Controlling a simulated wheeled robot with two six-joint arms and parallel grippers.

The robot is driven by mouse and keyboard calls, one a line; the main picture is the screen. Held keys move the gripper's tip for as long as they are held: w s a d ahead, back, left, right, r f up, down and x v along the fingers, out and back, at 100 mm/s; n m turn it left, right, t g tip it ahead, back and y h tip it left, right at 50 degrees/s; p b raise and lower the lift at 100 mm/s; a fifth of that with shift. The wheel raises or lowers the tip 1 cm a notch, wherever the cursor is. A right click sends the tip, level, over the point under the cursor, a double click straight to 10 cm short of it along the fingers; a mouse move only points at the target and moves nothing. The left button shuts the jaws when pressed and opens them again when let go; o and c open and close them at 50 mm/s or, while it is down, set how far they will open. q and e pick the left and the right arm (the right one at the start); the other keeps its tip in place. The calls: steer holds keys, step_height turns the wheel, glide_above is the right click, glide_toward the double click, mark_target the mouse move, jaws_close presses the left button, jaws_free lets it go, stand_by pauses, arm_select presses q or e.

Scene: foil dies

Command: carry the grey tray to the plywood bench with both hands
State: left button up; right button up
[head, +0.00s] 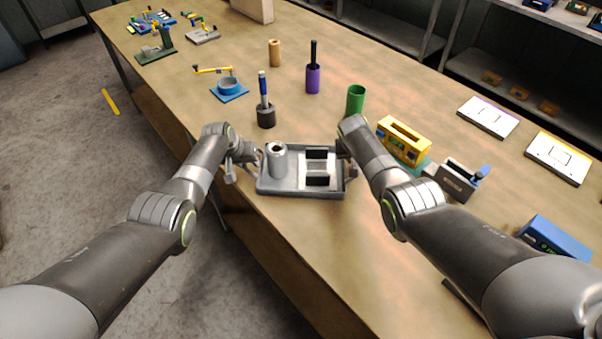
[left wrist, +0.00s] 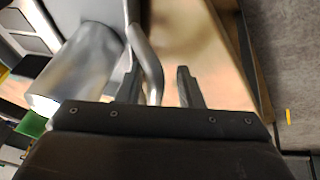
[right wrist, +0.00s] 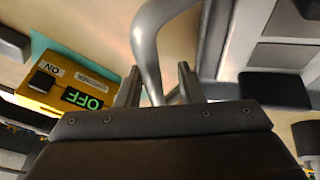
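My left gripper (head: 246,166) is at the tray's left handle; in the left wrist view the handle (left wrist: 150,60) passes between parted fingers, nearer one finger. My right gripper (head: 346,163) is at the right handle; in the right wrist view that handle (right wrist: 146,50) runs between parted fingers, with a gap beside it.
A yellow switch box (head: 403,142), a green cylinder (head: 355,101) and a grey box (head: 457,181) stand close right of the tray. A dark pen cup (head: 265,116) and purple holder (head: 313,78) stand behind it. Open floor (head: 60,150) lies left of the bench.

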arm_select(q)
steer(key=shift+r, duration=0.15)
steer(key=shift+s+r, duration=0.1)
steer(key=shift+r, duration=0.3)
steer(key=v, duration=1.1)
arm_select(e)
steer(key=v, duration=1.2)
arm_select(q)
steer(key=shift+a+f, duration=0.1)
steer(key=shift+s+f, duration=0.1)
steer(key=shift+s, duration=0.05)
arm_select(e)
steer(key=shift+a+f, duration=0.1)
steer(key=shift+f, duration=0.05)
